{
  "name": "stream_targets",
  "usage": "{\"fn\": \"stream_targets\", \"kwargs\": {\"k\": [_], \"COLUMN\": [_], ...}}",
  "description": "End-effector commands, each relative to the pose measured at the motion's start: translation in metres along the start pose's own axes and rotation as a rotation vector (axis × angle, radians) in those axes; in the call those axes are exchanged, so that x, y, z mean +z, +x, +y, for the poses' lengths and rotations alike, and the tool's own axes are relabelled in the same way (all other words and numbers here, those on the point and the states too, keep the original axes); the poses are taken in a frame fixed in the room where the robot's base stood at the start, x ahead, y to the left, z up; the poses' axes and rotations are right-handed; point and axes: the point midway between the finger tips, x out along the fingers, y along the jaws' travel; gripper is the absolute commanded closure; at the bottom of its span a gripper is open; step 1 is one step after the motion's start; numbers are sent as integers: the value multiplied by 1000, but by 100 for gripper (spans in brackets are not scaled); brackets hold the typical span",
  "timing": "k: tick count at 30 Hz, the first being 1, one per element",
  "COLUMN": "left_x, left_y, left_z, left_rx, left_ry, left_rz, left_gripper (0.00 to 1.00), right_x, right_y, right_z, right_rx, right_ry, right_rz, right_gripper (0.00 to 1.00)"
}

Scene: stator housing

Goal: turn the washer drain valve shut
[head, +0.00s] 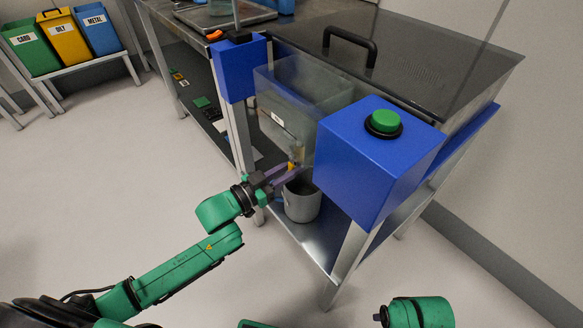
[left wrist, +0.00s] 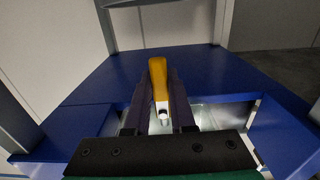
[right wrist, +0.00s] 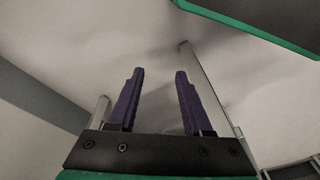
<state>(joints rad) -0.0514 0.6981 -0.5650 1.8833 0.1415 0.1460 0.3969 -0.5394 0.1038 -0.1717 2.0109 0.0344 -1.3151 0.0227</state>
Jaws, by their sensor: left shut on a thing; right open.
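The drain valve's yellow-orange handle (left wrist: 158,80) shows large in the left wrist view, between the two purple fingers of my left gripper (left wrist: 161,95). A metal stem end shows at its near end. In the head view the handle is a small orange spot (head: 291,166) under the grey washer tank (head: 300,100). My left gripper (head: 283,176) reaches it from the left and is shut on it; the fingers hide part of it. The valve body is mostly hidden. My right gripper (right wrist: 155,98) is open and empty, away from the washer.
A grey bucket (head: 302,203) stands on the lower shelf below the valve. A blue box with a green button (head: 385,121) is to the right. A blue post block (head: 238,70) is to the left. Sorting bins (head: 62,37) stand far left; the floor in front is clear.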

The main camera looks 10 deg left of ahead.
Motion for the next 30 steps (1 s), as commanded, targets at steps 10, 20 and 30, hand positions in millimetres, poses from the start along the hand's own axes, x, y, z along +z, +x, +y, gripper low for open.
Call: {"fn": "stream_targets", "kwargs": {"k": [10,20,30], "left_x": [0,-2,-9], "left_y": [0,0,0], "left_z": [-4,-16,-28], "left_rx": [1,1,1], "left_ry": [112,382,708], "left_rz": [-4,-5,-6], "left_gripper": [100,100,100], "right_x": [1,9,18], "right_y": [5,27,42], "right_z": [1,6,9], "right_rx": [3,13,19], "right_ry": [3,7,10], "right_rz": [1,-7,-13], "right_gripper": [50,50,50]}}
